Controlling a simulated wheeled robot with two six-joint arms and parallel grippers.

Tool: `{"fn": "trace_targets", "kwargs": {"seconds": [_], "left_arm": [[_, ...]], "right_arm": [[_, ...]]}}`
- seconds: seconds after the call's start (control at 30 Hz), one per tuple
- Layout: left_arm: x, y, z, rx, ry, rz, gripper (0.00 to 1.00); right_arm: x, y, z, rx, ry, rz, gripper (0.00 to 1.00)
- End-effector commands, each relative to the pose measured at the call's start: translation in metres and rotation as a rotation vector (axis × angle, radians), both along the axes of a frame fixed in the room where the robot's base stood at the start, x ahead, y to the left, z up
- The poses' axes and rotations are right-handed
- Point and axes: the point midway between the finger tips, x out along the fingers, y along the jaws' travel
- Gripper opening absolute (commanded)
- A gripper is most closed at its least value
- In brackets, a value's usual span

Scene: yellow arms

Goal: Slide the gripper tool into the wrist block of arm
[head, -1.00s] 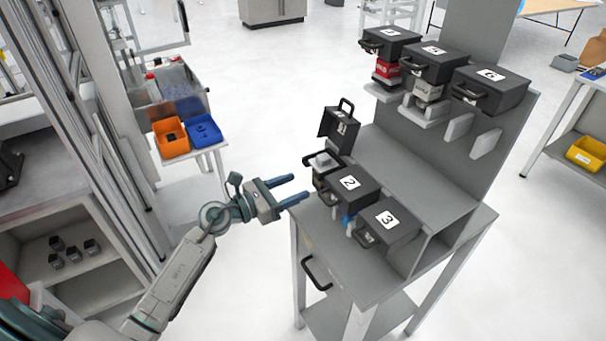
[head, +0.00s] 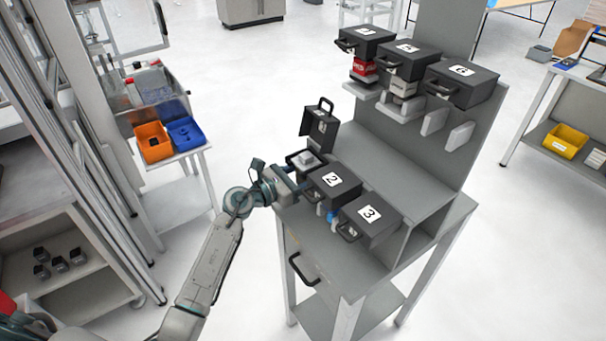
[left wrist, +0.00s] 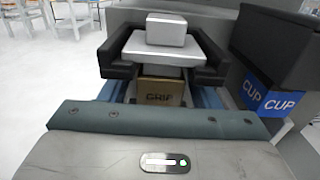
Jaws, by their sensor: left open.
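The tool with a silver plate and grey block on top (head: 305,161) sits in the slot with its numbered lid (head: 320,128) swung up, at the left end of the grey rack. In the left wrist view the tool's silver plate (left wrist: 159,50) rests between black holder arms, above a brown body labelled GRIP (left wrist: 160,93). My left gripper (head: 297,182) is at the front of this slot. Its blue fingers (left wrist: 158,96) are open, one on each side of the labelled body; contact cannot be told. My right gripper is not in view.
Closed black lids 2 (head: 333,186) and 3 (head: 370,222) sit just right of the slot. A blue CUP-labelled part (left wrist: 262,97) is close on the right. More lidded holders (head: 461,83) are on the upper shelf. Orange (head: 153,143) and blue (head: 186,134) bins stand left.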

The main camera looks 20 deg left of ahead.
Motion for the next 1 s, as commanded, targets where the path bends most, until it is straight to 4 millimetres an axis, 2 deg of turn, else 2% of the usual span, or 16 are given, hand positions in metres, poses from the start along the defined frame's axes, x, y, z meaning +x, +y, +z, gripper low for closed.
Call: {"fn": "trace_targets", "kwargs": {"seconds": [0.07,0.33,1.0], "left_arm": [[-0.0001,0.0002,-0.0001,0.0,0.0,0.0,0.52],[-0.0003,0.0003,-0.0002,-0.001,0.001,0.0,0.0],[-0.0001,0.0004,0.0092,-0.001,-0.002,0.0,0.0]], "right_arm": [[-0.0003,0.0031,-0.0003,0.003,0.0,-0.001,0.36],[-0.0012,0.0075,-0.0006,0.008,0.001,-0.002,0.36],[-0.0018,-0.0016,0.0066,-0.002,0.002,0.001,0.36]]}}
